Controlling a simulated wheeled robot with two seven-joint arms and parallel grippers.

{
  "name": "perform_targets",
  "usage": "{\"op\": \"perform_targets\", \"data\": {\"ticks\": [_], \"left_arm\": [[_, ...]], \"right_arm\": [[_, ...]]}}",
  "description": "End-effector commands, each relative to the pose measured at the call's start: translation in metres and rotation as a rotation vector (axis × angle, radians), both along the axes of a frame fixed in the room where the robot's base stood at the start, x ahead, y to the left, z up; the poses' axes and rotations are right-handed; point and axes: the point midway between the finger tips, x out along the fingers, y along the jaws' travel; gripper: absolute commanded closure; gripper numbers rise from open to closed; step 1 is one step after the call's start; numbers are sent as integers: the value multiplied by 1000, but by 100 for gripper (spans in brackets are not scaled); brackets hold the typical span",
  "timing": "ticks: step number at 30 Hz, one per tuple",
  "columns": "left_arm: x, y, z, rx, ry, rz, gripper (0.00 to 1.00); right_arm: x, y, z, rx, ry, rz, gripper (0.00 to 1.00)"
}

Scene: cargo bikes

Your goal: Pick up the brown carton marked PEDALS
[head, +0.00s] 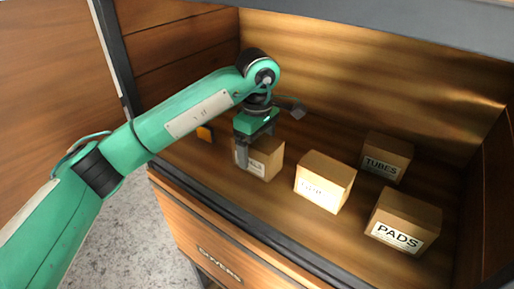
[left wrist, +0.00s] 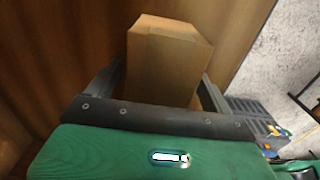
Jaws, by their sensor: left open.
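The brown carton (head: 267,157) under my left gripper stands upright on the wooden shelf. Its white label is partly covered by a finger; only its last letters show, which fit PEDALS. My left gripper (head: 256,147) points down over it with open jaws. In the left wrist view, the carton (left wrist: 165,62) lies between the two spread fingers of the gripper (left wrist: 161,77). The left finger looks close to its side; I cannot tell whether either finger touches. The far finger is hidden in the head view. My right gripper is not in view.
A carton with a blurred label (head: 325,180) stands just right of it. Cartons marked TUBES (head: 387,157) and PADS (head: 405,218) stand farther right. A small orange thing (head: 204,133) is at the left. Wooden walls enclose the shelf; a front panel reads COVERS (head: 219,265).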

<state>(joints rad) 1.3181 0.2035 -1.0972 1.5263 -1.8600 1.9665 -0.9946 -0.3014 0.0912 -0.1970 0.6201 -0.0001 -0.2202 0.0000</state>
Motion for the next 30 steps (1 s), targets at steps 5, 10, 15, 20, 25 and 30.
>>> {"op": "perform_targets", "data": {"ticks": [5, 10, 15, 20, 25, 30], "left_arm": [[0, 0, -16, -1, 2, -1, 15], [0, 0, -18, -1, 1, -1, 15], [0, 0, -18, -1, 1, -1, 29], [0, 0, -18, -1, 1, 0, 61], [0, 0, -18, -1, 1, 0, 68], [0, 0, -17, -1, 0, 0, 68]], "right_arm": [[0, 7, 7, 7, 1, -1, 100], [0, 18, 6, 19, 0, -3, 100], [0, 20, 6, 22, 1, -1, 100], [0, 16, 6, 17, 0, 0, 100], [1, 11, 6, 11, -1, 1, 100], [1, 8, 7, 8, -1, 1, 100]]}}
